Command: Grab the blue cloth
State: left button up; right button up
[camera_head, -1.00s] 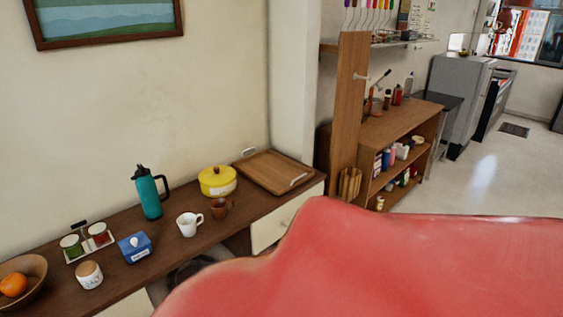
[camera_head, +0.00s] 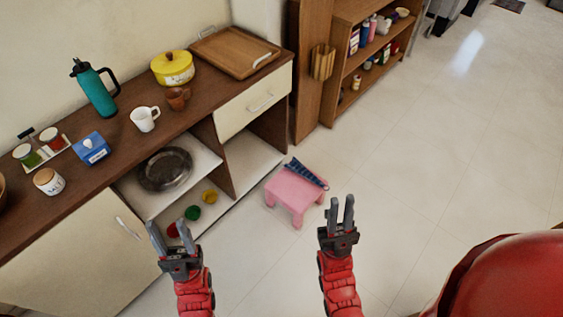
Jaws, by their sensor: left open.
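A dark blue checked cloth (camera_head: 306,173) lies on the back right part of a small pink stool (camera_head: 291,196) on the floor. My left gripper (camera_head: 168,228) is open and empty, below and left of the stool in the picture, in front of the cabinet. My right gripper (camera_head: 341,202) is right of and below the stool in the picture.
A brown counter (camera_head: 217,100) with open shelves stands left of the stool, holding a teal bottle (camera_head: 98,91), a yellow pot (camera_head: 172,68) and a wooden tray (camera_head: 236,52). A wooden shelf unit (camera_head: 345,60) stands behind. Floor right of the stool is clear.

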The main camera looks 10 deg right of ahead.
aim_at(294, 165)
jog(key=z, duration=0.45)
jog(key=i+u, duration=0.2)
jog(key=i, duration=0.6)
jog(key=i+u, duration=0.2)
jog(key=i, duration=0.6)
